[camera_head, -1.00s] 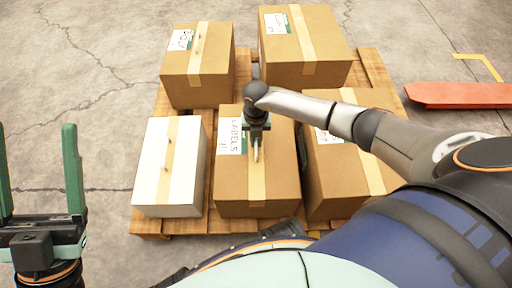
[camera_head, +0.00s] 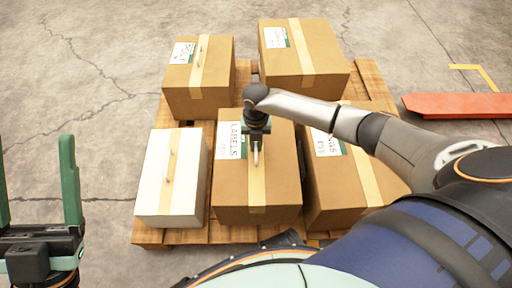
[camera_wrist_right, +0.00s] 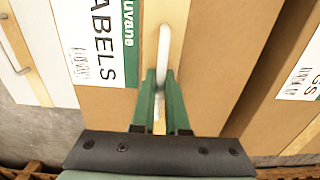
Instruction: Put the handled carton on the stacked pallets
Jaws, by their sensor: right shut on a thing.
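The handled carton in my grasp is the brown "LABELS" carton (camera_head: 282,165), in the front middle of the group, with a tape strip and a white handle (camera_head: 256,155) on top. My right gripper (camera_head: 256,142) points down over it and is shut on that handle. The right wrist view shows the green fingers (camera_wrist_right: 160,85) around the white handle (camera_wrist_right: 164,50). The carton seems slightly raised; its underside is hidden. A wooden pallet (camera_head: 222,233) lies below the cartons; I cannot tell if it is stacked. My left gripper (camera_head: 36,165) is open and empty at the left edge.
A white handled carton (camera_head: 168,190) stands close on the left, and a brown carton (camera_head: 345,185) on the right, partly behind my arm. Two brown cartons (camera_head: 205,85) (camera_head: 305,65) stand behind. A red-orange object (camera_head: 460,105) lies at the right. Floor at left is clear.

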